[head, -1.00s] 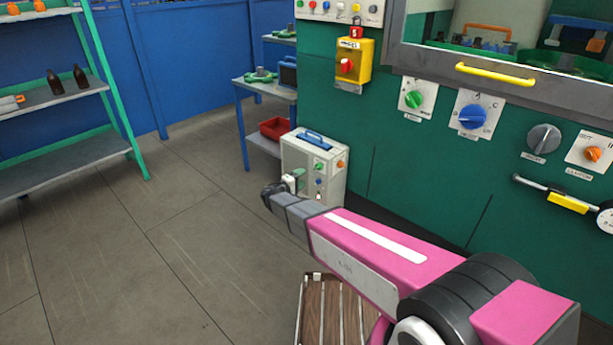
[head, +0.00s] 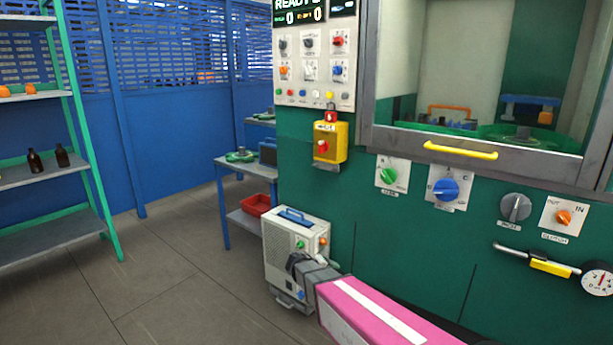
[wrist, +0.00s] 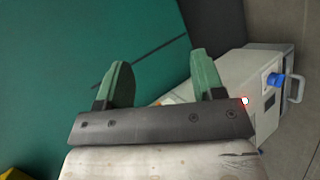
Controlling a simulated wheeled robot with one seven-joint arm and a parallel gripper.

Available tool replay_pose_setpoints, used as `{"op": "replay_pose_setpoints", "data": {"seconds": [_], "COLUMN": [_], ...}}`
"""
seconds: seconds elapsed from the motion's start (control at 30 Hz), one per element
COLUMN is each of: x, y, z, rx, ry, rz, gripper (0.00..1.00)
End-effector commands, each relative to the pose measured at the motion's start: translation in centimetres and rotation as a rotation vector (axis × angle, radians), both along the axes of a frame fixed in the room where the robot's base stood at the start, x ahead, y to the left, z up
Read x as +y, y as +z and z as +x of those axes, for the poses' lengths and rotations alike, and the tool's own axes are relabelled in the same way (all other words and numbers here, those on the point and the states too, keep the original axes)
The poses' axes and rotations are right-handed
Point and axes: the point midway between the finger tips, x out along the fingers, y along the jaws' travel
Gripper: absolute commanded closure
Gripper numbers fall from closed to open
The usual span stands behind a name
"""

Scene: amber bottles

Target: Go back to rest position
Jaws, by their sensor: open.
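My gripper (wrist: 157,82) is open in the wrist view, its two green fingers apart with nothing between them. In the head view my pink arm reaches in from the bottom, and its dark wrist end lies in front of the beige box's lower right part. The fingers cannot be made out there. Two amber bottles stand on the shelf at the far left, one bottle (head: 35,161) beside the other bottle (head: 62,155). They are well away from my gripper.
A green machine (head: 400,235) with knobs, a yellow-handled window (head: 460,150) and a gauge (head: 598,279) fills the right. The beige box (head: 283,241) stands on the floor beside it. A blue table (head: 245,169) holds a red bin (head: 256,205). Floor at left is clear.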

Motion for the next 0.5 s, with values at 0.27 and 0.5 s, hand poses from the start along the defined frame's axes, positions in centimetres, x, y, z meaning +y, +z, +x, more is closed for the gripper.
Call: {"op": "replay_pose_setpoints", "data": {"seconds": [0.27, 0.5], "x": [-8.3, -10.2], "y": [1.0, 2.9], "z": [-9.7, -15.7], "rx": [0.175, 0.235], "ry": [-0.246, -0.368], "rz": [0.431, 0.799], "gripper": [0.38, 0.38]}}
